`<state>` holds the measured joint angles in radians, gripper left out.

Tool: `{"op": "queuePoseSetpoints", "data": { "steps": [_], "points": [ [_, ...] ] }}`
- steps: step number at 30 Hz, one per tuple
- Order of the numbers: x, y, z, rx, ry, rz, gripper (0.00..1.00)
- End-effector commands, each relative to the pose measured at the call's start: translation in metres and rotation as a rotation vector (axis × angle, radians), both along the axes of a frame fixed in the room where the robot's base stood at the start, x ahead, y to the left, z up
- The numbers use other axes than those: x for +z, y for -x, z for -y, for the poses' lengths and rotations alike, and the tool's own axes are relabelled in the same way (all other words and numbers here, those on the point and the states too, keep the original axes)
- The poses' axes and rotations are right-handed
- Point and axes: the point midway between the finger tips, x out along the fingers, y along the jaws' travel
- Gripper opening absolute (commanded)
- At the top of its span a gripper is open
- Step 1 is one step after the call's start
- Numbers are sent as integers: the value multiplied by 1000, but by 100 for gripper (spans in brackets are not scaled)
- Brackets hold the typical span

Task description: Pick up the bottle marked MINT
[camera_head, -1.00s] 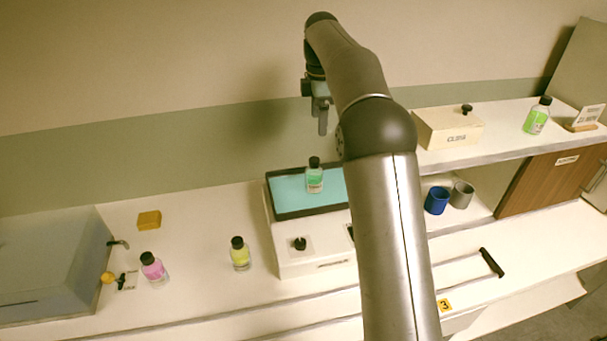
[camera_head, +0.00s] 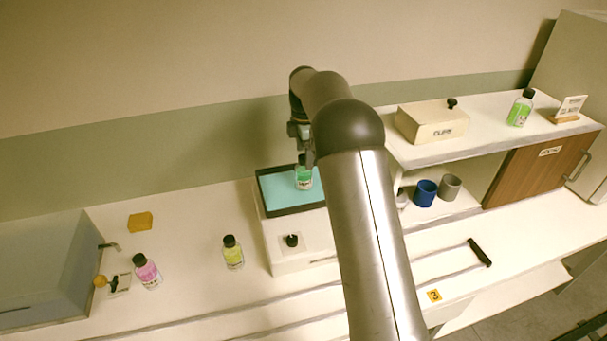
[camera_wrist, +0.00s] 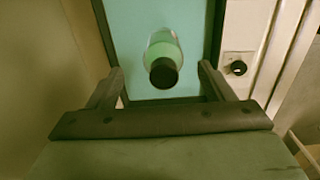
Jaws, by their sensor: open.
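A bottle with green contents, a white label and a dark cap (camera_head: 304,177) stands on the blue-topped, dark-rimmed tray (camera_head: 266,197); its label is too small to read. In the wrist view the same green bottle (camera_wrist: 164,58) shows from above, cap toward me, between and just beyond the fingertips. My gripper (camera_wrist: 160,78) is open and empty, and in the head view it (camera_head: 306,160) hangs right at the bottle's upper part, partly covering it. A brighter green bottle (camera_head: 520,108) stands on the raised shelf at the right. A yellow bottle (camera_head: 233,253) and a pink bottle (camera_head: 147,272) stand on the counter.
The tray sits on a white unit with a black knob (camera_head: 292,240). A cream box (camera_head: 432,122) is on the shelf, with a blue cup (camera_head: 425,193) and a grey cup (camera_head: 450,187) below. A yellow sponge-like block (camera_head: 140,222) lies left. Counter around the yellow bottle is clear.

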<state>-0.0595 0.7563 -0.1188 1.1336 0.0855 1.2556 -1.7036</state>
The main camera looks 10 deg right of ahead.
Motion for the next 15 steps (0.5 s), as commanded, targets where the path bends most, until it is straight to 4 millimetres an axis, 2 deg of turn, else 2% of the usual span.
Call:
{"op": "queuePoseSetpoints", "data": {
  "steps": [9,15],
  "points": [
    [-42,5,-3,0,0,-2,75],
    [-47,4,-3,0,0,0,75]
  ]
}}
